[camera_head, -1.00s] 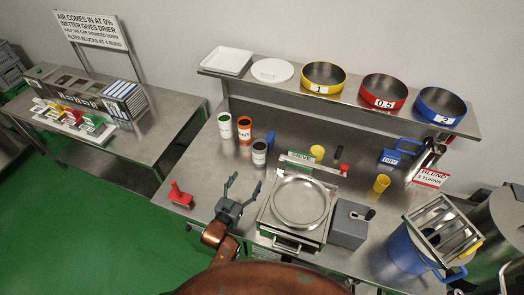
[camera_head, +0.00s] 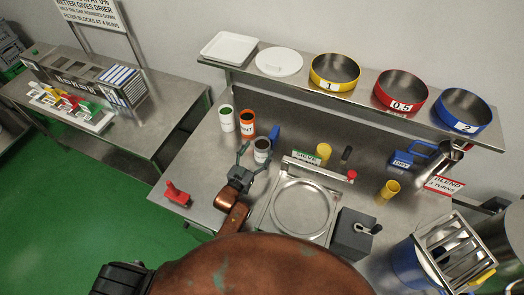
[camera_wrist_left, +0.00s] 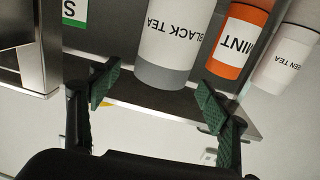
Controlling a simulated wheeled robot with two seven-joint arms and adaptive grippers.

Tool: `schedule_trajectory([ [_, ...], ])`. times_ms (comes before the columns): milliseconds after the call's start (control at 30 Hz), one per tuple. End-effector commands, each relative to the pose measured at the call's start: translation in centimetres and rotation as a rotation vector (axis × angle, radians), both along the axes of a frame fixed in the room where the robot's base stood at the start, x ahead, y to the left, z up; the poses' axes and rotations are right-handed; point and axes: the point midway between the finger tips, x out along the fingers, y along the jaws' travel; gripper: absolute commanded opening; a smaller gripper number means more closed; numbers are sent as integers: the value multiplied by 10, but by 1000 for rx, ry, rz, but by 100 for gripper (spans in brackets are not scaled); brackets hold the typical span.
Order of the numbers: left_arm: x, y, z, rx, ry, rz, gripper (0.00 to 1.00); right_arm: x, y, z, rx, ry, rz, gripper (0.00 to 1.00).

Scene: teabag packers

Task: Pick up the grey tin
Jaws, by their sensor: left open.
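The grey tin (camera_head: 262,148) stands upright on the bench, white with a grey band and dark contents. In the left wrist view the tin (camera_wrist_left: 172,45) appears upside down, labelled BLACK TEA. My left gripper (camera_head: 252,160) is open and empty, just in front of the tin. In the left wrist view the fingers of the gripper (camera_wrist_left: 157,88) are spread, with the tin's grey end beyond and between them. I cannot tell whether they touch it. My right gripper is not in view.
An orange MINT tin (camera_head: 247,121) and a white green-tea tin (camera_head: 227,116) stand close behind the grey tin. A blue object (camera_head: 275,136) is beside it.

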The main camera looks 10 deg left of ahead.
Motion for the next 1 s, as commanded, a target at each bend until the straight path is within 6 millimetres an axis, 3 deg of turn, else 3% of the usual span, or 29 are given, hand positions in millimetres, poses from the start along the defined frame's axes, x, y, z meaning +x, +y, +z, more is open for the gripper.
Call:
schedule_trajectory([
  [233, 35, -8, 0, -2, -2, 1, 71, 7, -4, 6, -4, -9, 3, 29],
  [567, 40, -8, -2, -1, -1, 4, 70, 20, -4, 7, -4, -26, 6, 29],
  [1000, 39, -8, -2, -1, -1, 4, 40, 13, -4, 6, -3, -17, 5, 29],
])
